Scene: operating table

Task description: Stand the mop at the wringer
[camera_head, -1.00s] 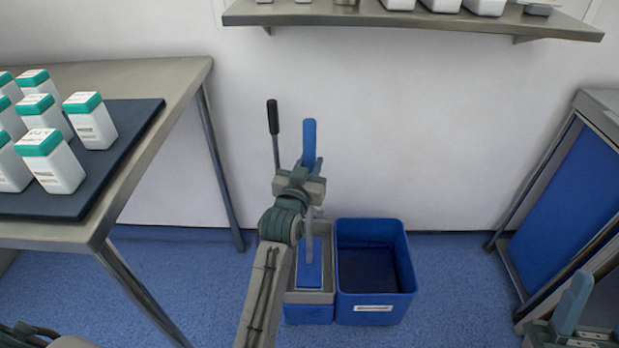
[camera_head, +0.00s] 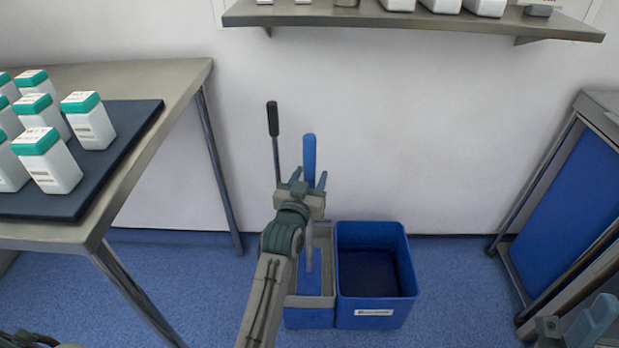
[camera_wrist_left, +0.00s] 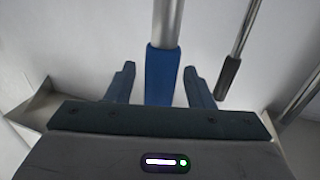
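The mop stands upright, its blue grip (camera_head: 309,152) above my left gripper and its metal pole (camera_head: 309,258) running down to the grey-rimmed wringer (camera_head: 326,232). The blue mop head in the wringer is partly hidden by my arm. My left gripper (camera_head: 308,181) is open, its fingers spread on both sides of the mop. In the left wrist view the blue grip (camera_wrist_left: 163,75) lies between the fingers (camera_wrist_left: 160,82) with a gap on each side. My right gripper (camera_head: 580,325) shows only partly at the lower right; its opening is unclear.
A black-handled lever (camera_head: 273,118) rises just left of the mop. A blue bucket (camera_head: 376,312) adjoins the wringer. A steel table (camera_head: 150,78) with white bottles stands left, a blue-panelled cart (camera_head: 568,205) right, and a wall shelf (camera_head: 420,20) above.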

